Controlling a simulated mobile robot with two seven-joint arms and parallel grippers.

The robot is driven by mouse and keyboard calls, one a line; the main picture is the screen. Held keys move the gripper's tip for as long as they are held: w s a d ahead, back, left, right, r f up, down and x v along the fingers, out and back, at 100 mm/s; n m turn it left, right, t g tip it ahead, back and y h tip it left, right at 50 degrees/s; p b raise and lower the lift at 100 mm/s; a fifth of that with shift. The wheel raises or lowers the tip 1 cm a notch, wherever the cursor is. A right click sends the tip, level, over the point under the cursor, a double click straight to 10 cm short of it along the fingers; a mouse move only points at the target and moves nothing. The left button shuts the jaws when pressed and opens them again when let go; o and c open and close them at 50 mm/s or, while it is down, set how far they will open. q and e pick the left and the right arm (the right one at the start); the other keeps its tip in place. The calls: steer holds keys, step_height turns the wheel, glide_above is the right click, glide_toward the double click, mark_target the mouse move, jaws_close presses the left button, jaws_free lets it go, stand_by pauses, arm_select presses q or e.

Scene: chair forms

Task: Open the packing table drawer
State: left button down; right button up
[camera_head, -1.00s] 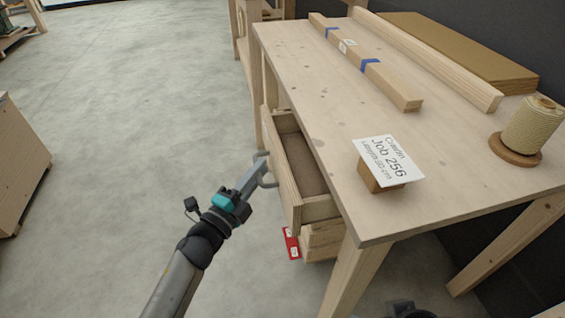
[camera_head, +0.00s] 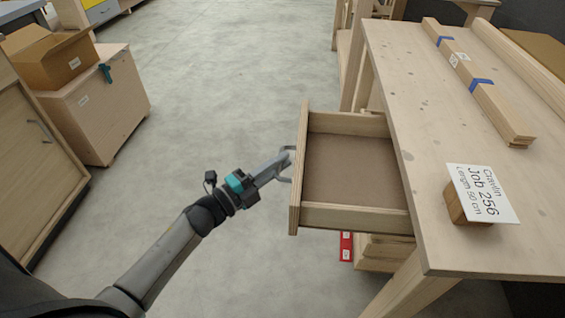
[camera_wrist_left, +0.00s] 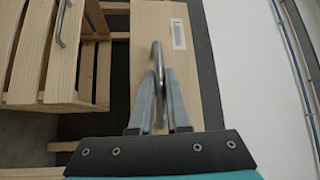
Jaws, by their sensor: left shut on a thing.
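The packing table (camera_head: 420,150) stands at the right in the head view. Its top drawer (camera_head: 345,170) is pulled far out to the left and shows a brown, empty floor. The metal drawer handle (camera_head: 285,179) is on the drawer's left-facing front. My left gripper (camera_head: 287,160) is shut on this handle. In the left wrist view the left gripper (camera_wrist_left: 160,85) has its fingers on both sides of the handle (camera_wrist_left: 158,55), in front of the wooden drawer front (camera_wrist_left: 190,80) with a white label. My right gripper is not in view.
On the tabletop are a taped wood bundle (camera_head: 478,85) and a job card (camera_head: 482,192) on a block. A crate (camera_head: 98,105) with a cardboard box (camera_head: 50,60) and a cabinet (camera_head: 35,165) stand at the left. The floor between is clear.

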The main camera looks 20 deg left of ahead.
arm_select(q)
steer(key=c, duration=0.9)
jaws_free()
steer(key=shift+s, duration=0.1)
steer(key=p+v, duration=0.3)
steer(key=v, duration=1.2)
steer(key=shift+a, duration=0.1)
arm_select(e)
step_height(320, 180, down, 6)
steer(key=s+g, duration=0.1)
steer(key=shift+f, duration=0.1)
